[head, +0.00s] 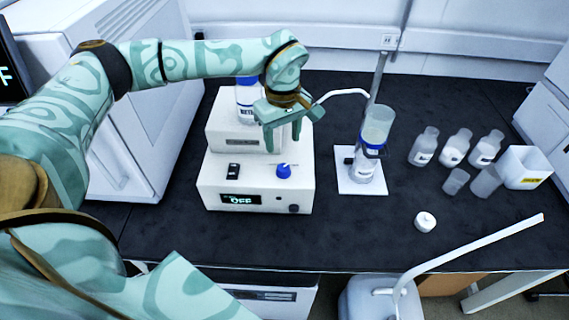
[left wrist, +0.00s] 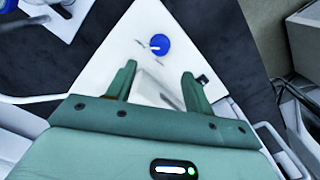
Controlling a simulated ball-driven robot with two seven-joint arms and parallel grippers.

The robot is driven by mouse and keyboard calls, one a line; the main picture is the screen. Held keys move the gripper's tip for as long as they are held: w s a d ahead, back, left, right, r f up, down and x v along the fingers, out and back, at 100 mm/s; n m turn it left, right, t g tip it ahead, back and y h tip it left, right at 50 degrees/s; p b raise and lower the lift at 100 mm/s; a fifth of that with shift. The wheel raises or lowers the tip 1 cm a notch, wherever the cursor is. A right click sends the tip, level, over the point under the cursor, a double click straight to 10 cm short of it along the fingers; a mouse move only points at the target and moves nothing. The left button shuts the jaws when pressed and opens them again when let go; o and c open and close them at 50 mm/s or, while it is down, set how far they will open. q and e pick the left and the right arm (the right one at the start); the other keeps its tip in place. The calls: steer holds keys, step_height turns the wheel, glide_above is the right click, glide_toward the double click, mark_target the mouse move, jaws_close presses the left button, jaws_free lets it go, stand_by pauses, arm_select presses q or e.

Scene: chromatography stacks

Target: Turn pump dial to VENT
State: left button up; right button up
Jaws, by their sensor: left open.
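The white pump (head: 254,187) stands on the black bench, with a display (head: 240,199) that reads OFF. Its blue dial (head: 283,171) is on the top face, right of a small black switch (head: 233,171). In the left wrist view the dial (left wrist: 159,44) shows a white pointer line, and the marks around it are too small to read. My left gripper (head: 284,146) is open and empty, its fingers pointing down just above and behind the dial. In the left wrist view the fingertips (left wrist: 160,72) are apart, with the dial beyond them, untouched. My right gripper is not in view.
A bottle (head: 247,100) stands on the pump's rear block. Several bottles, beakers and a white box (head: 524,168) stand farther right. A white cap (head: 425,221) lies on clear bench.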

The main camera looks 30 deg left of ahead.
mark_target(283, 167)
arm_select(q)
step_height(283, 167, down, 9)
steer(key=shift+f+b, duration=0.15)
steer(key=shift+b, duration=0.75)
steer(key=c, duration=1)
